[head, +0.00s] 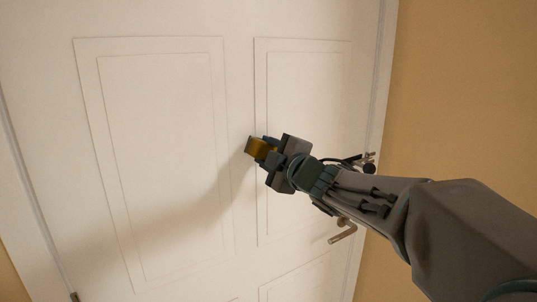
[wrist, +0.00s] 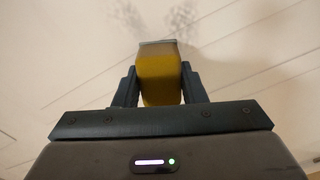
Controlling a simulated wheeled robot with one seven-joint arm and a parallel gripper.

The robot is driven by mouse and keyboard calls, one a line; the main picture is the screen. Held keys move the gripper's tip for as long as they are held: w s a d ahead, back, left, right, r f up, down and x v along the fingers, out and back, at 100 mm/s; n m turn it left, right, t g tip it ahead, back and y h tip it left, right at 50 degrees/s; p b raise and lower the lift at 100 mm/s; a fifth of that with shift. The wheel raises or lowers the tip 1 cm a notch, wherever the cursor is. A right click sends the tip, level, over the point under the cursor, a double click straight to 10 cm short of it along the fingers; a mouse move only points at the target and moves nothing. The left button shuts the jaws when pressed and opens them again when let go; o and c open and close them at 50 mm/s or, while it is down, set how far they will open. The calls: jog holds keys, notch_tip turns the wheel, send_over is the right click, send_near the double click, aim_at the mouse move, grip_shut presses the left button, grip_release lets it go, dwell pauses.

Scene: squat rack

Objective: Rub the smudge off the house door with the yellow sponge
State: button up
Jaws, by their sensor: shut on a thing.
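The house door (head: 160,150) is white with raised panels and fills most of the head view. My gripper (head: 266,149) is in front of the middle of the door, shut on the yellow sponge (head: 257,148). In the wrist view the sponge (wrist: 159,78) sits between the two fingers (wrist: 158,86), with a greyish far end toward the door. A faint grey smudge (wrist: 181,18) shows on the door at the top of the wrist view, beyond the sponge, with another faint patch to its left. I cannot tell whether the sponge touches the door. The smudge is not visible in the head view.
A metal door handle (head: 343,231) sticks out at the lower right of the door, below my arm. A tan wall (head: 460,90) lies to the right of the door frame. The door's left panel area is clear.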

jog(key=w+d+p, duration=0.2)
jog(key=w+d, duration=0.2)
jog(key=d, duration=0.2)
jog(key=shift+w+d+p, duration=0.25)
jog(key=shift+d+p, duration=0.05)
jog(key=shift+d, duration=0.05)
dwell(0.4)
jog(key=shift+d, duration=0.1)
jog(key=shift+v, duration=2.85)
jog(key=shift+s, duration=0.1)
jog(key=v, duration=0.3)
jog(key=shift+f, duration=0.1)
